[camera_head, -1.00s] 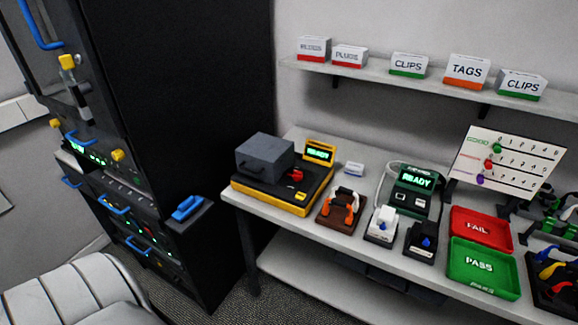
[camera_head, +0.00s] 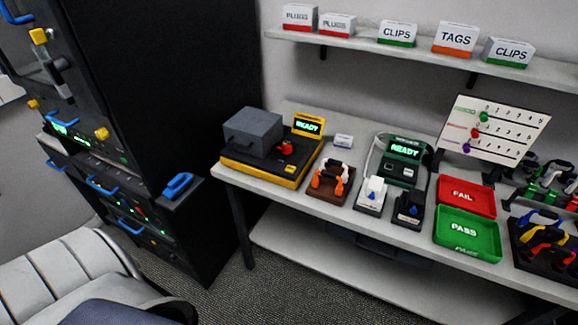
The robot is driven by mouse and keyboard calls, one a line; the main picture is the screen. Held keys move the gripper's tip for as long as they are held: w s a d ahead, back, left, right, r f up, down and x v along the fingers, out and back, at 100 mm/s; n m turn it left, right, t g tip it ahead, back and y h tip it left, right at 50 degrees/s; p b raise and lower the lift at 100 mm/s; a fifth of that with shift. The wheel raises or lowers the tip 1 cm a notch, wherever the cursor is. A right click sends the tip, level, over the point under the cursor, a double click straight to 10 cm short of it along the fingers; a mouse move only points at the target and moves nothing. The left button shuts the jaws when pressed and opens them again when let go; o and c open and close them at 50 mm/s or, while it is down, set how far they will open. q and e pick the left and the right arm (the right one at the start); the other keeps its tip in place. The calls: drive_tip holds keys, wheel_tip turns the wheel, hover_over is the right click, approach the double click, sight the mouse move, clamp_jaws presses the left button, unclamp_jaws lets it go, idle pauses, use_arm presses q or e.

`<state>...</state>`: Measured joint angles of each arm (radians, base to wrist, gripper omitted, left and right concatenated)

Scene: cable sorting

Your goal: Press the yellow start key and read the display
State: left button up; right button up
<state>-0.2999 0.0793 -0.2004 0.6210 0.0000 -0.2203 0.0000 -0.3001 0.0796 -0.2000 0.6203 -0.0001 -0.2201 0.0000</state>
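A yellow-and-black machine (camera_head: 262,168) with a grey box on top sits at the left end of the white bench. A small yellow key (camera_head: 288,168) shows on its black top, near a red knob (camera_head: 285,147). Its display (camera_head: 308,126) stands upright at the back in a yellow frame and reads READY in green. A dark green tester (camera_head: 400,165) to the right also has a display (camera_head: 406,148) that reads READY. Neither of my grippers shows in this view.
The white bench (camera_head: 290,196) also holds a brown cable stand (camera_head: 331,182), a red FAIL tray (camera_head: 467,213) and a green PASS tray (camera_head: 497,252). A black rack (camera_head: 190,90) stands left of the bench. A light padded seat (camera_head: 60,265) is in the lower left.

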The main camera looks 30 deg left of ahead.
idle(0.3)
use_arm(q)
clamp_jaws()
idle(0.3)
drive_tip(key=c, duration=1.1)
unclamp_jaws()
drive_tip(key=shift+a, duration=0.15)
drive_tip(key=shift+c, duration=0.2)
